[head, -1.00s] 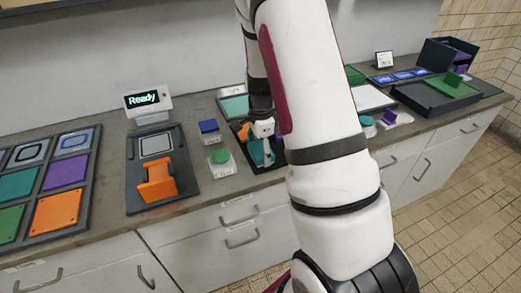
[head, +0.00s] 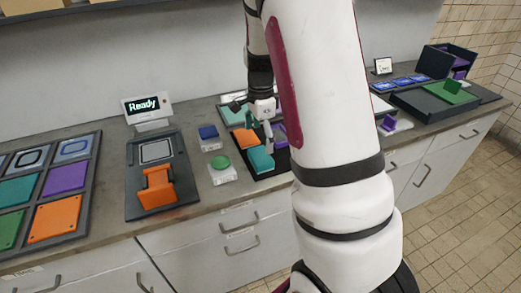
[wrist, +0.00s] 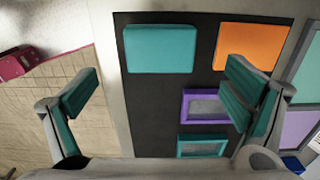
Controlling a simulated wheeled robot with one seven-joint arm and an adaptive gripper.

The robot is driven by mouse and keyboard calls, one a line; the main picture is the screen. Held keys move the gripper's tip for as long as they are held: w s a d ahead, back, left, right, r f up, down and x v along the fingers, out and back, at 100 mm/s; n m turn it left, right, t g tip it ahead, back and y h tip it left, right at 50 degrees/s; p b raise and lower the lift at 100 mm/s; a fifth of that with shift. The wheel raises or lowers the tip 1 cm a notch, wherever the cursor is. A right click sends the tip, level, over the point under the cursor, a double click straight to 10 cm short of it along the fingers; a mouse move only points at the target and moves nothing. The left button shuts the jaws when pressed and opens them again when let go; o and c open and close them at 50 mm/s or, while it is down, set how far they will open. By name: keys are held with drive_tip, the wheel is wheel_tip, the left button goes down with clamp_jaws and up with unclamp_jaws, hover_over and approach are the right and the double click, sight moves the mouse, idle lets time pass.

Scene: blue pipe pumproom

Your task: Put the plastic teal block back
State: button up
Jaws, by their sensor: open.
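The teal block (head: 261,159) lies on a dark tray (head: 270,171) on the counter, at the tray's near side. In the wrist view the teal block (wrist: 160,48) sits flat on the dark surface, beside an orange block (wrist: 248,42). My gripper (head: 260,122) is above the tray, apart from the teal block. Its two fingers (wrist: 162,75) are spread wide with nothing between them. A purple-framed piece (wrist: 212,105) and a teal-framed piece (wrist: 202,146) also lie on the tray.
Farther left are a device with a "Ready" display (head: 147,106) and a panel of coloured tiles (head: 62,178). My arm hides part of the counter to the right.

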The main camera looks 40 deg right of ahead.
sight(260, 155)
drive_tip(key=s+a+r+n+t, duration=0.1)
drive_tip(key=s+a+r+n, duration=0.4)
drive_tip(key=r, duration=0.3)
drive_tip(key=s+a+r+n+t, duration=0.1)
drive_tip(key=s+a+r+n, duration=0.25)
drive_tip(key=a+r, duration=0.35)
drive_tip(key=s+a+r+n+t, duration=0.1)
drive_tip(key=s+a+n, duration=0.3)
drive_tip(key=s+n, duration=0.2)
drive_tip(key=s+a+r+n+t, duration=0.1)
drive_tip(key=s+a+r+n, duration=0.1)
drive_tip(key=s+n, duration=0.4)
drive_tip(key=shift+s+a+r+n, duration=0.25)
drive_tip(key=shift+s+a+n, duration=0.1)
drive_tip(key=shift+s+a, duration=0.55)
drive_tip(key=shift+d, duration=0.1)
